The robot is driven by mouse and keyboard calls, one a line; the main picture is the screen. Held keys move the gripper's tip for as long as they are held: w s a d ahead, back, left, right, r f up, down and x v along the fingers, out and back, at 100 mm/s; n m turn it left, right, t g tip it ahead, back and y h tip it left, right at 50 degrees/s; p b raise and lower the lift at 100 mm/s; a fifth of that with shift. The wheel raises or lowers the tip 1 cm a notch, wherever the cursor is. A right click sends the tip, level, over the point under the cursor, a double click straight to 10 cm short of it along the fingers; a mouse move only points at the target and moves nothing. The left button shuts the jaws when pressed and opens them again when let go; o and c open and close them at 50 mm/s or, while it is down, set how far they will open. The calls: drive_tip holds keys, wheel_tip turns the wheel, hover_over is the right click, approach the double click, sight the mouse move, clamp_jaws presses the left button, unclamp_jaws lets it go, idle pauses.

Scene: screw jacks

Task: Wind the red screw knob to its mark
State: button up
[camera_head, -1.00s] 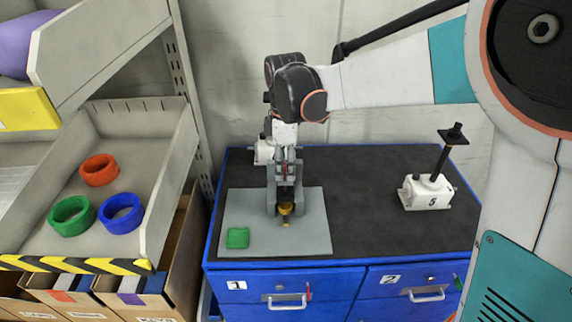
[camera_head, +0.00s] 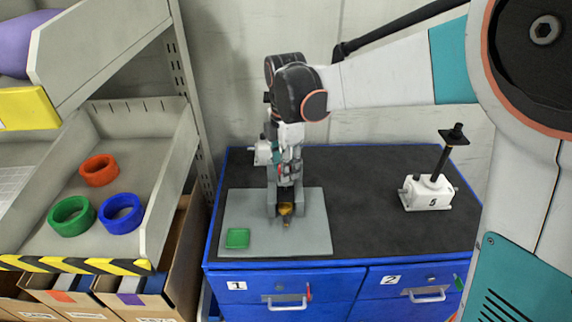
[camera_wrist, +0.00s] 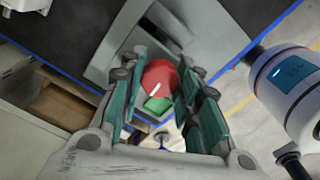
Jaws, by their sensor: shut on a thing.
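The red screw knob (camera_wrist: 158,74) sits between the two fingers of my gripper (camera_wrist: 163,82) in the wrist view, with a short white line on its top. The gripper is shut on it. In the head view my gripper (camera_head: 285,208) points straight down over a grey plate (camera_head: 310,235), and I cannot make out the red knob there. A small brass-yellow part (camera_head: 286,210) shows at the fingertips. A green square (camera_head: 238,238) lies on the plate's front left; it also shows beyond the knob in the wrist view (camera_wrist: 157,104). The knob's mark cannot be made out.
A white jack numbered 5 (camera_head: 428,193), with a black post, stands on the right of the dark worktop (camera_head: 365,225). Another white part (camera_head: 263,153) is behind my gripper. A shelf bin (camera_head: 150,215) with coloured rings stands left. The worktop between plate and jack is clear.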

drive_tip(key=shift+f+n, duration=0.1)
drive_tip(key=shift+n, duration=0.3)
idle(1.0)
drive_tip(key=o, duration=1.1)
drive_tip(key=shift+r, duration=0.2)
wheel_tip(320, 180, up, 12)
drive_tip(key=shift+f, duration=0.1)
